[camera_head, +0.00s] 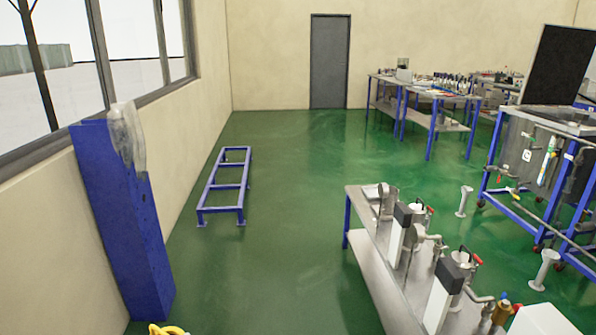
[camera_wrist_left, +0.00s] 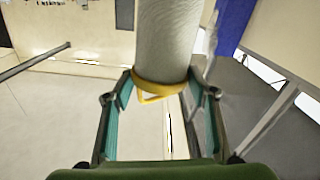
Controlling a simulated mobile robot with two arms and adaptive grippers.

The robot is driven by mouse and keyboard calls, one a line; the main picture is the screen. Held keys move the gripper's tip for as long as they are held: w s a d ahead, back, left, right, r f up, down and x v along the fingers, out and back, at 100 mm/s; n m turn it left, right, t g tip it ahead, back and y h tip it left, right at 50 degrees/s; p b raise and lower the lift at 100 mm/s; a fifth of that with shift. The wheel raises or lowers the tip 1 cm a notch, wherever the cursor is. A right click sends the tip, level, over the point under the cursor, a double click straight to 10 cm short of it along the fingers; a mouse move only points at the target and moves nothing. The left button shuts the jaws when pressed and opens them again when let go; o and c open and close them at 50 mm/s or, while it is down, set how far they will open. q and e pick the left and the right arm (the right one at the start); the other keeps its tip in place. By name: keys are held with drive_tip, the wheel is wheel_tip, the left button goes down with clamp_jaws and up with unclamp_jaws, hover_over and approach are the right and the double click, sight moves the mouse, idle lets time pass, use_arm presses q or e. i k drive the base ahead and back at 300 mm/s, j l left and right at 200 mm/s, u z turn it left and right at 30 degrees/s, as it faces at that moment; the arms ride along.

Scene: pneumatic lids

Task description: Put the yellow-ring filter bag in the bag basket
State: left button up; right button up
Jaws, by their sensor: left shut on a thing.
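The yellow-ring filter bag (camera_wrist_left: 166,40) is a pale, whitish cylinder at the top middle of the left wrist view. Its yellow ring (camera_wrist_left: 160,88) and a small yellow loop face my palm. My left gripper (camera_wrist_left: 160,84) is shut on the bag at the ring, with a teal-lined finger on each side. The bag's far end is cut off by the picture's top edge. In the head view, a small yellow piece (camera_head: 166,329) shows at the bottom edge; I cannot tell whether it is the ring. I cannot make out a bag basket. My right gripper is not in view.
A low blue frame (camera_head: 222,191) stands on the green floor. A metal bench (camera_head: 369,240) with fittings is at right. The middle floor is clear.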

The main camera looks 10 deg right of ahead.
sight(389, 211)
drive_tip(key=i, duration=2.5)
drive_tip(key=i+j, duration=0.1)
drive_tip(key=i, duration=2.45)
drive_tip(key=i+l+z, duration=0.15)
drive_tip(key=i+z, duration=0.2)
drive_tip(key=i, duration=0.2)
drive_tip(key=i+z, duration=0.35)
drive_tip(key=i, duration=0.25)
drive_tip(key=i+j+z, duration=0.15)
drive_tip(key=i+z, duration=0.25)
drive_tip(key=i, duration=0.15)
drive_tip(key=i+z, duration=0.4)
drive_tip(key=i+j+z, duration=0.15)
drive_tip(key=i+z, duration=0.25)
drive_tip(key=i, duration=0.2)
drive_tip(key=i+j+z, duration=0.35)
drive_tip(key=i, duration=0.15)
drive_tip(key=z, duration=4.2)
